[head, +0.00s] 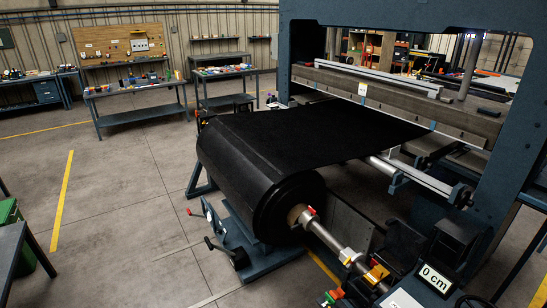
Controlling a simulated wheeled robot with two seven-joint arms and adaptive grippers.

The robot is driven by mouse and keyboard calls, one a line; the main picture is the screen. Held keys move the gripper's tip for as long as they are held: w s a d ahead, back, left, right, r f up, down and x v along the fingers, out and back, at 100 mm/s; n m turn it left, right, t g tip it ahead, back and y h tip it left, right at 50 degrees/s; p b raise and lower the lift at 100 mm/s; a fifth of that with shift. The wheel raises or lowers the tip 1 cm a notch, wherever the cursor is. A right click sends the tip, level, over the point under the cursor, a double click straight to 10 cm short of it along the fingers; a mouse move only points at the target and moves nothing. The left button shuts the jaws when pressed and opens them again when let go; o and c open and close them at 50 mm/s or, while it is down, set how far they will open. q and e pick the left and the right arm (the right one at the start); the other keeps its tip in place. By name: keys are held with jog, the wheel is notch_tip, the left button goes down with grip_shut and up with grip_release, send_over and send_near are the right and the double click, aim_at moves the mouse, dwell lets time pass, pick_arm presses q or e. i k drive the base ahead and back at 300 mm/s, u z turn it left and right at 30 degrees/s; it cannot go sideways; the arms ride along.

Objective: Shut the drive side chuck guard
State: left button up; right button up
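A large black belt roll (262,185) sits on a blue stand, with a metal shaft (325,236) coming out of its near right end. The shaft runs to a chuck area at the lower right, where an orange-yellow part (377,272) sits beside dark housings. I cannot tell for sure which part is the drive side chuck guard, or whether it is open or shut. Neither of my grippers is in view.
A display reading 0 cm (436,279) stands at the lower right. The blue press frame (500,160) rises on the right. Workbenches (137,90) with tools stand at the back left. A green bin (12,215) is at the left edge. The left floor is largely clear.

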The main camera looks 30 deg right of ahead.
aim_at(406, 244)
jog(key=i, duration=3)
jog(key=z, duration=3.1)
